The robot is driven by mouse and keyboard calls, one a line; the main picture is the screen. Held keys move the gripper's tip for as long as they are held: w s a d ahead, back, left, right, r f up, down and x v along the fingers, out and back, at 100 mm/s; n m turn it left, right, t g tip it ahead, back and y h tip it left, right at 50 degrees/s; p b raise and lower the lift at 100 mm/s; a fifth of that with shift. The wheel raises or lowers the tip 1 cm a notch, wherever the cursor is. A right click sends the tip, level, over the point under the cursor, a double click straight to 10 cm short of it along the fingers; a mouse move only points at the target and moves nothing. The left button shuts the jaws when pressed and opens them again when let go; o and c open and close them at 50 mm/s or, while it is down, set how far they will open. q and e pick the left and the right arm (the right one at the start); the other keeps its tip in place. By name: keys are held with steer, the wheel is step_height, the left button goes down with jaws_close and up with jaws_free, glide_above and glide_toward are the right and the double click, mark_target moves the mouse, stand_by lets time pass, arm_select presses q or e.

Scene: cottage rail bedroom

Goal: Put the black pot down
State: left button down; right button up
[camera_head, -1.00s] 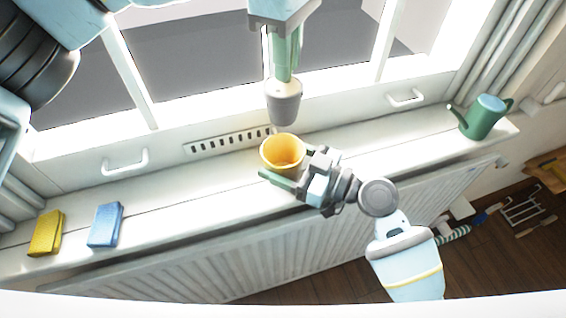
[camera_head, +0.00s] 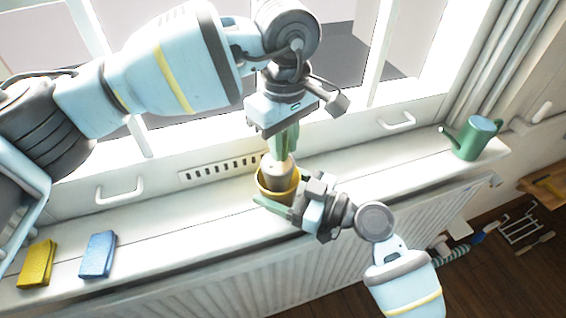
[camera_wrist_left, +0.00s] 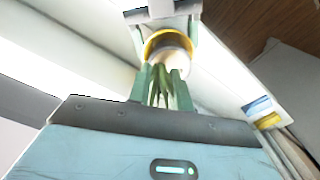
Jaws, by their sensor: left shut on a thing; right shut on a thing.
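The small pot (camera_head: 283,178) looks grey-tan rather than black, with green stems at its top. My left gripper (camera_head: 284,150) is shut on it from above. Its lower part is inside the yellow pot (camera_head: 279,198), hidden by the yellow rim; I cannot tell whether it touches the bottom. My right gripper (camera_head: 288,192) is shut on the yellow pot from the right, over the windowsill. In the left wrist view the small pot (camera_wrist_left: 174,61) shows beyond the green stems and my left gripper's fingers (camera_wrist_left: 160,85), within the yellow rim (camera_wrist_left: 166,35).
A yellow sponge (camera_head: 36,263) and a blue sponge (camera_head: 98,254) lie at left. A green watering can (camera_head: 472,140) stands at right. A radiator (camera_head: 230,265) is below, the window behind.

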mark_target(284, 160)
arm_select(q)
steer(key=shift+f, duration=2.3)
steer(key=shift+f, duration=0.15)
steer(key=c, duration=1.3)
jaws_free()
arm_select(e)
steer(key=shift+s+a, duration=0.1)
arm_select(q)
steer(key=shift+w, duration=0.1)
steer(key=shift+r, duration=0.2)
step_height(284, 160, up, 12)
steer(key=shift+f, duration=0.1)
